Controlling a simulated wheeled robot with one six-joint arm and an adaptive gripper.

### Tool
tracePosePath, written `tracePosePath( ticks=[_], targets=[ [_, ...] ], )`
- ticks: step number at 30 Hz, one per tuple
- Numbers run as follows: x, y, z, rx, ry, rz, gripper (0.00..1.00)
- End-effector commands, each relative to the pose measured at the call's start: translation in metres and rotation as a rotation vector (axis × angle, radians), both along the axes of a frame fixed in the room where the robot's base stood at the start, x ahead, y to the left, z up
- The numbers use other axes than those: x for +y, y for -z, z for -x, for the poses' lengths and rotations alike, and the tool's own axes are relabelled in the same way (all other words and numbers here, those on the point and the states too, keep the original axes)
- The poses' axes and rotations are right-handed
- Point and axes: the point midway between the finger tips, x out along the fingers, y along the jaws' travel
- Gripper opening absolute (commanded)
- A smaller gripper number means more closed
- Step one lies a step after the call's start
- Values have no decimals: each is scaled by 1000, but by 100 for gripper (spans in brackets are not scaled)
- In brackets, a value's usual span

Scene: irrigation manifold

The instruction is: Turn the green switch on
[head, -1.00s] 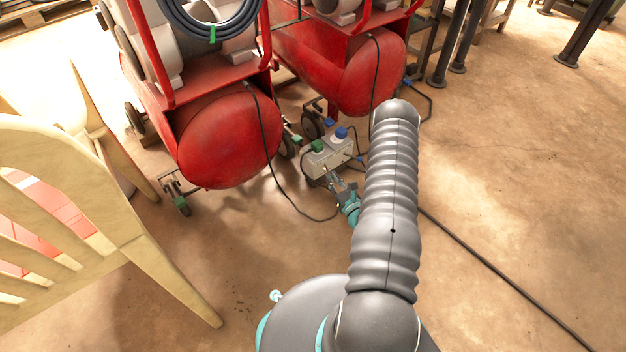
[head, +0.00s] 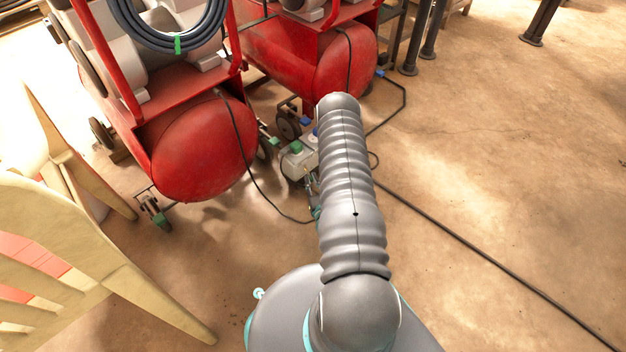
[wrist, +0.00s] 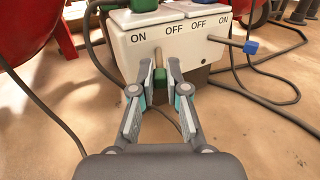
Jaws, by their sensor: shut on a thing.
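A white switch box (wrist: 200,42) fills the upper part of the wrist view, marked ON, OFF, OFF, ON. The green switch (wrist: 160,76) is a lever with a green tip on the box's left half. It points roughly downward, toward the camera, between my fingers. My gripper (wrist: 160,68) is shut on the green switch, with one finger on each side. In the head view the box (head: 295,166) stands on the floor by the red tanks. My gripper there (head: 313,188) is mostly hidden behind my arm.
A blue-tipped lever (wrist: 250,47) sticks out to the right under the right ON. Red compressor tanks (head: 203,150) stand behind and to the left. Black cables (head: 470,240) run over the floor. A cream chair (head: 90,250) is at left. Floor at right is open.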

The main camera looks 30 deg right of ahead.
Motion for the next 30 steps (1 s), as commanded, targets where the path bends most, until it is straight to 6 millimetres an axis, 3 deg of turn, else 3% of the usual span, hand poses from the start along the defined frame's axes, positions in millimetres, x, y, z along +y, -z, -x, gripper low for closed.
tracePosePath(
  ticks=[1, 2, 3, 5, 17, 30],
  targets=[
    [1, 0, 3, 3, 2, -2, 0],
    [1, 0, 2, 3, 2, -2, 16],
    [1, 0, 2, 3, 1, -2, 26],
    [2, 0, 2, 3, -1, -2, 40],
    [2, -5, 0, 2, -3, -2, 40],
    [2, -70, 0, 0, -4, -1, 40]
  ],
)
